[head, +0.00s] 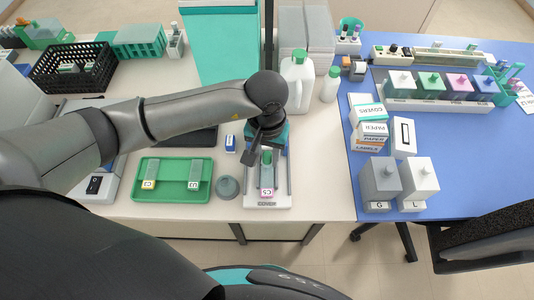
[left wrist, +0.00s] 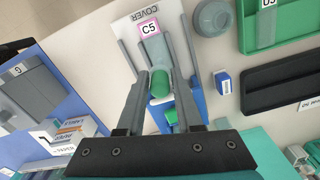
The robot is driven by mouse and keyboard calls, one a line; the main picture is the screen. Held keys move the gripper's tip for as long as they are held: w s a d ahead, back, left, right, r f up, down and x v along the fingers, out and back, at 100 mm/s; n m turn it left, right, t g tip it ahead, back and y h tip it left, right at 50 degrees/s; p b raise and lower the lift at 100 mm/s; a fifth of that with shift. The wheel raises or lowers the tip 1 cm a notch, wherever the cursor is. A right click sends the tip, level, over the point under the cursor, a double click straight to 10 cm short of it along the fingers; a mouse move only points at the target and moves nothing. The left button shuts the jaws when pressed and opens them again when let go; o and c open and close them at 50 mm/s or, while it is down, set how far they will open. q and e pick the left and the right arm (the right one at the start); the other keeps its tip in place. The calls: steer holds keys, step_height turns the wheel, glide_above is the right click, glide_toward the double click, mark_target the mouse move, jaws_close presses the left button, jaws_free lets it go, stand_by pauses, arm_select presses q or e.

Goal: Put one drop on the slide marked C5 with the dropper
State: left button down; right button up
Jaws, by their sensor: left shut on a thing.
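The slide marked C5 (head: 267,184), with a pink-edged label (left wrist: 149,28), lies on a white stand (head: 282,201) lettered COVER, between two grey rails. My left gripper (head: 266,149) is over the back part of the stand, pointing down. It is shut on the dropper, whose green bulb (left wrist: 161,84) shows between the fingertips in the left wrist view. The bulb (head: 267,157) also shows in the head view, just behind the slide. The dropper's tip is hidden, and I cannot see a drop. My right gripper is not in view.
A green tray (head: 172,196) with two other slides stands left of the stand, with a grey round pot (head: 228,188) between. A small blue-and-white box (head: 230,143) and white bottle (head: 298,82) are near.

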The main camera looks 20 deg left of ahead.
arm_select(q)
steer(key=shift+f+b, duration=0.5)
steer(key=shift+b, duration=0.1)
stand_by(1.0)
steer(key=shift+b, duration=0.3)
stand_by(1.3)
steer(key=shift+r+p, duration=1.95)
steer(key=shift+r, duration=1.6)
